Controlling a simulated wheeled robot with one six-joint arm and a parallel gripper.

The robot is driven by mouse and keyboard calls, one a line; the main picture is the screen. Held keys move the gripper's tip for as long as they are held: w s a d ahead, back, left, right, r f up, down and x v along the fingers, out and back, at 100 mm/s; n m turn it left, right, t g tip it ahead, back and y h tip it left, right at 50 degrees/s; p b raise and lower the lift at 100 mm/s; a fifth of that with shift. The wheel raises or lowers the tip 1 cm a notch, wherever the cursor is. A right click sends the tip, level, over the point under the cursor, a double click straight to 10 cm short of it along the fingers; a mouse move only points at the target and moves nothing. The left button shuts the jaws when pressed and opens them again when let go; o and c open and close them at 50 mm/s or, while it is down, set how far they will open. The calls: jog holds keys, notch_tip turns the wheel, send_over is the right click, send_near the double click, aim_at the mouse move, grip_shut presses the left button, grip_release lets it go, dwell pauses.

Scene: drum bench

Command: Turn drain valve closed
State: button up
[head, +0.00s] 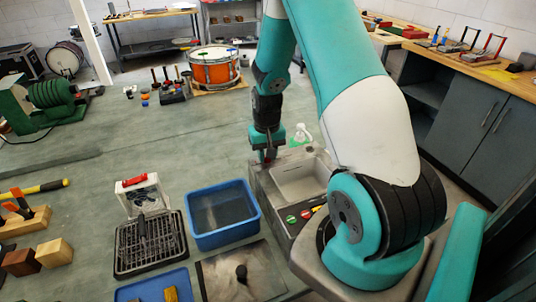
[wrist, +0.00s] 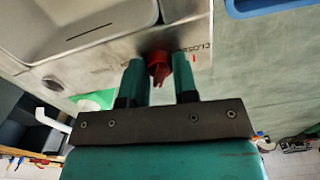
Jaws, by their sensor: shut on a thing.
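The drain valve is a red handle (wrist: 158,68) on the metal side of the sink unit (wrist: 60,55). In the wrist view my gripper (wrist: 160,80) has one finger on each side of the handle and is shut on it. Lettering reading "CLOSE" (wrist: 193,47), its end hard to make out, and a short red mark stand just right of the valve. In the head view my gripper (head: 266,152) is at the left wall of the sink unit (head: 262,190), and the valve is mostly hidden there. The handle's exact angle is hard to tell.
A blue bin (head: 222,234) stands left of the sink unit, beside a black rack (head: 150,243). A white bottle with green (head: 301,135) is behind the sink. An orange drum (head: 214,68) is at the back. The bench left of my gripper is mostly clear.

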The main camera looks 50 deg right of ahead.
jog(key=n, duration=0.5)
jog(key=shift+s+f+n+b, duration=0.1)
jog(key=shift+s+n+b, duration=0.2)
jog(key=shift+n, duration=0.1)
dwell(0.4)
jog(key=o, duration=0.9)
jog(key=shift+o, duration=0.2)
jog(key=shift+w, duration=0.15)
jog(key=shift+w+r, duration=0.1)
jog(key=shift+r, duration=0.3)
notch_tip(320, 180, up, 17)
jog(key=b, duration=0.2)
